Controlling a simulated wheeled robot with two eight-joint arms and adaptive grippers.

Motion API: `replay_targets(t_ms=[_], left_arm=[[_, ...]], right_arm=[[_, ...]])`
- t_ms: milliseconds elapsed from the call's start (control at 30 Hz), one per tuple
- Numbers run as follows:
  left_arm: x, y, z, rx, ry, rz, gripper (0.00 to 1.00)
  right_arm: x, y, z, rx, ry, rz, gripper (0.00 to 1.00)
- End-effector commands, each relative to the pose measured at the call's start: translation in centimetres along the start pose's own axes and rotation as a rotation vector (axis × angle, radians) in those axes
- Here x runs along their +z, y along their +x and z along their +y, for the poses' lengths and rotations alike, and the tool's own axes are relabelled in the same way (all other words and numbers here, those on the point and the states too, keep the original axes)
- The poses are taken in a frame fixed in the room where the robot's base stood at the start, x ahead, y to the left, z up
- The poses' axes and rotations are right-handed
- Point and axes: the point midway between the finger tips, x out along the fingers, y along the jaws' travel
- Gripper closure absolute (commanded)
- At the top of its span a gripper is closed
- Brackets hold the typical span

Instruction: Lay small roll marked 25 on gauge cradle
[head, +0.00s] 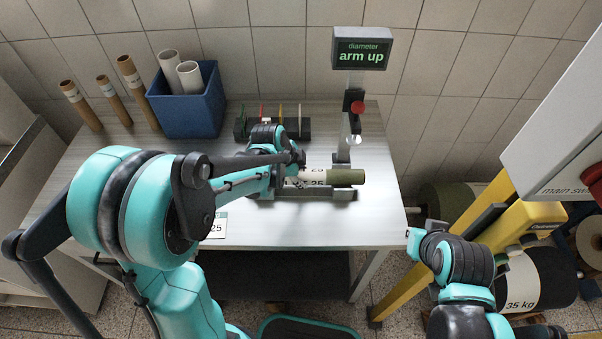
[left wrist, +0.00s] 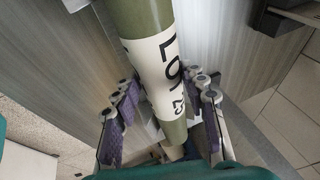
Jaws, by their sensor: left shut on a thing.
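The small roll (head: 345,176) is olive green with a white label band; "25" reads on it in the head view. It lies level along the gauge cradle (head: 342,195), a low grey holder near the table's front edge. I cannot tell whether it touches the cradle or hangs just above. My left gripper (head: 290,174) is shut on the roll's left part, and my arm hides that end. In the left wrist view the roll (left wrist: 146,45) runs between the two purple-padded fingers (left wrist: 163,115). My right gripper (head: 413,236) is right of the table, apart from the roll; its fingers are unclear.
The gauge post with its display (head: 361,50), reading "diameter arm up", stands behind the cradle. A blue bin (head: 190,105) with white tubes and several brown tubes stand at the back left. A card marked 25 (head: 217,227) lies at the front. A yellow frame (head: 430,255) stands right.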

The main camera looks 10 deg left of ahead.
Motion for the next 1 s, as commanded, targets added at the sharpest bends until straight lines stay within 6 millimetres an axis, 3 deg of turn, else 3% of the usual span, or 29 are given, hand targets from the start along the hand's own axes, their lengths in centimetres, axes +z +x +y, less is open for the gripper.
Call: replay_targets(t_ms=[800, 833, 900, 1000], left_arm=[[0.17, 0.59, 0.18, 0.0, 0.0, 0.0, 0.99], [0.17, 0.56, 0.17, 0.0, 0.0, 0.0, 0.52], [0.16, 0.52, 0.16, 0.0, 0.0, 0.0, 0.34], [0.15, 0.52, 0.16, 0.0, 0.0, 0.0, 0.33]], right_arm=[[0.32, 0.46, 0.0, 0.0, 0.0, 0.0, 1.0], [0.3, 0.44, 0.0, 0.0, 0.0, 0.0, 1.0], [0.28, 0.41, 0.0, 0.0, 0.0, 0.0, 1.0], [0.28, 0.4, 0.0, 0.0, 0.0, 0.0, 1.0]])
